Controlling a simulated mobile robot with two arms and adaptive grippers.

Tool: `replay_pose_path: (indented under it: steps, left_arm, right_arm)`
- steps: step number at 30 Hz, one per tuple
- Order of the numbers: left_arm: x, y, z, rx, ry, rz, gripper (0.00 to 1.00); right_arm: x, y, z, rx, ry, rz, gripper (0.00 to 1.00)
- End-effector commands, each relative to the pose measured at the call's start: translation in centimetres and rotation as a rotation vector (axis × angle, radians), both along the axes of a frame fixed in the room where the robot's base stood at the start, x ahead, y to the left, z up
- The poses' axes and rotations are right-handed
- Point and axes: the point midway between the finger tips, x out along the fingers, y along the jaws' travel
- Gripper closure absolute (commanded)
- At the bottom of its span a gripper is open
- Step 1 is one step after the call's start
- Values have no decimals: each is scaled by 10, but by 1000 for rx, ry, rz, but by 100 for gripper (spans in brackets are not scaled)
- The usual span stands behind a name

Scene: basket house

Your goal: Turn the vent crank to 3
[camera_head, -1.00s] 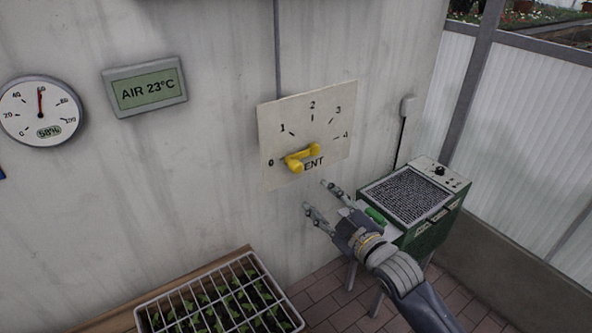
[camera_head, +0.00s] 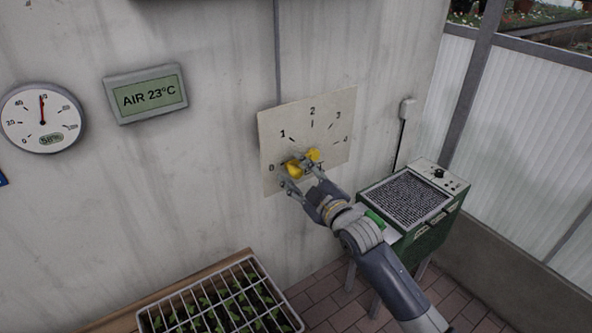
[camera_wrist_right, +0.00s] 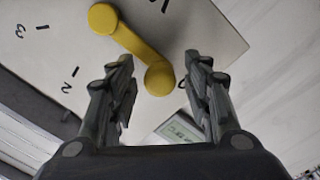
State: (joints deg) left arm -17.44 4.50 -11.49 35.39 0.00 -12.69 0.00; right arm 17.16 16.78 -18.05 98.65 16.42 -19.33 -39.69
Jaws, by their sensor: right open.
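The yellow vent crank (camera_head: 293,168) is mounted on a white dial plate (camera_head: 335,112) on the wall, marked 0 to 4. Its handle end lies toward the 0 mark at the left. My right gripper (camera_head: 298,173) is at the crank, its fingers partly covering it. In the right wrist view the gripper (camera_wrist_right: 160,90) is open, and the knob end of the crank (camera_wrist_right: 158,80) lies between and just beyond the fingertips. I cannot tell whether a finger touches it. My left gripper is not in view.
A seedling tray under a white wire rack (camera_head: 213,284) is at the bottom. A round gauge (camera_head: 62,118) and an air display (camera_head: 146,93) hang left.

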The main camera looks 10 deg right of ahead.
Motion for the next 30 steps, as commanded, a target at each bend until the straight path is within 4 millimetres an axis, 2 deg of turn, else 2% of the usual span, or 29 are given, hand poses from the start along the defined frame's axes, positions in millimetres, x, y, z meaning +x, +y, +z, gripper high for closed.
replay_pose_path:
  steps: [12,13,18,19,30]
  left_arm:
    - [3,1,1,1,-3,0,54]
    - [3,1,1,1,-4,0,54]
    - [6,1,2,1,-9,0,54]
    - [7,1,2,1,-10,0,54]
    - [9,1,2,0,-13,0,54]
  right_arm:
    - [7,3,0,0,1,1,55]
    - [7,3,0,0,1,1,57]
    - [7,3,0,0,1,1,95]
    - [7,3,0,0,1,1,100]
    - [14,2,3,31,14,0,100]
